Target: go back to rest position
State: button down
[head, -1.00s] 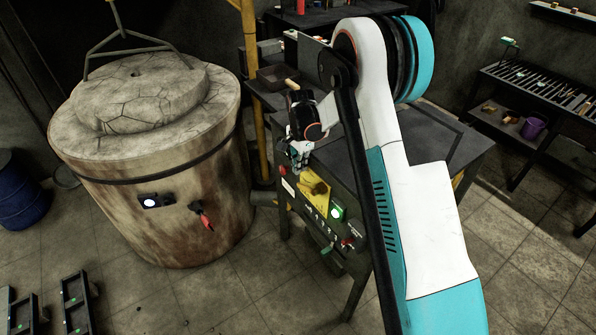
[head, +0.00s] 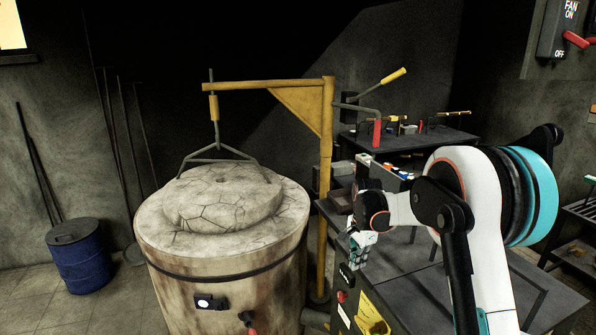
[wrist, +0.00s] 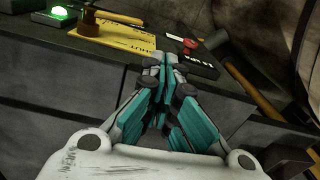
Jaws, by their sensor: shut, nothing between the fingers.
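My gripper (head: 357,252) is at the end of my folded white and teal arm, near the front left edge of the dark workbench (head: 405,262). It points downward and holds nothing. In the wrist view the teal fingers of my gripper (wrist: 165,62) are closed together. Beyond them are a yellow plate (wrist: 118,36) with printed letters, a lit green button (wrist: 62,14) and a red switch (wrist: 189,44). The fingers overlap the panel in the picture; I cannot tell how near they are.
A large round furnace (head: 215,275) with a cracked lid (head: 225,205) stands left of the workbench. A yellow hoist post (head: 326,150) rises between them. A blue barrel (head: 80,262) stands far left. A fan switch box (head: 562,35) is top right.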

jog(key=s+r+n+t, duration=0.3)
jog(key=s+r+n, duration=0.3)
jog(key=s+r, duration=1.2)
jog(key=s+a+f+n+t, duration=0.1)
jog(key=s+n+t, duration=0.2)
jog(key=s, duration=1.7)
jog(key=n, duration=0.4)
jog(key=shift+s+f+t, duration=0.2)
jog(key=shift+f+t, duration=0.1)
